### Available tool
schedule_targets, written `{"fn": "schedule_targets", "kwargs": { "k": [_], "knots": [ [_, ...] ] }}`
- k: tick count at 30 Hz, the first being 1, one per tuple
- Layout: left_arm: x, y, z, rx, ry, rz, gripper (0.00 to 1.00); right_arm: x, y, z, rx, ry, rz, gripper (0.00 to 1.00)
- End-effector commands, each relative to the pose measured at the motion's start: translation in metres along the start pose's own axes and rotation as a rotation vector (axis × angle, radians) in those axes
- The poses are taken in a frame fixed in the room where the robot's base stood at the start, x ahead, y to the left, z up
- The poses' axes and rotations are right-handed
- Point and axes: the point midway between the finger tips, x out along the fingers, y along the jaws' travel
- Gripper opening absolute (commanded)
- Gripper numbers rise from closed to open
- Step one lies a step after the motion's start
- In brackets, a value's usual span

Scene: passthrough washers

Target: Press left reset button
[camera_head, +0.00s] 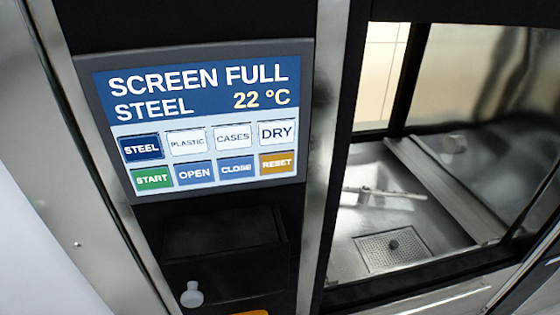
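A control panel (204,101) on the dark front column shows "SCREEN FULL", "STEEL" and "22 °C". The orange RESET button (277,163) is at the lower right of its button grid. Beside it are a blue CLOSE button (236,169), a blue OPEN button (194,173) and a green START button (152,179). Above them, STEEL (141,148) is dark blue, while PLASTIC, CASES and DRY are white. Neither of my grippers is in the head view, and nothing covers the panel.
Right of the panel is an open washer chamber with a steel floor, a spray arm (385,193) and a square drain grate (393,250). Below the panel are a dark recess (225,240), a small light knob (192,295) and an orange edge (250,313). Steel posts flank the panel.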

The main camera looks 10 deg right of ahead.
Motion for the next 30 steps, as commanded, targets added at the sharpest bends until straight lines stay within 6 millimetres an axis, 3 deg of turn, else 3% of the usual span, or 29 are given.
{"fn": "schedule_targets", "kwargs": {
  "k": [10,11,15,30],
  "knots": [
    [0.0,0.0,0.0003,-0.001,-0.001,0.0,0.55,-0.0001,0.0033,0.0003,0.0,0.0,0.004,0.36],
    [0.0,0.0,0.0003,-0.001,-0.001,0.0,0.55,-0.0001,0.0035,0.0003,-0.001,-0.001,0.004,0.34],
    [0.0,0.0001,0.0004,-0.001,-0.001,0.0,0.55,-0.0001,0.0037,0.0003,0.0,0.0,0.004,0.0],
    [0.0,0.0003,0.0006,0.0,-0.001,0.0,0.55,0.0,0.0037,0.0,0.0,0.0,0.004,0.0]
  ]
}}
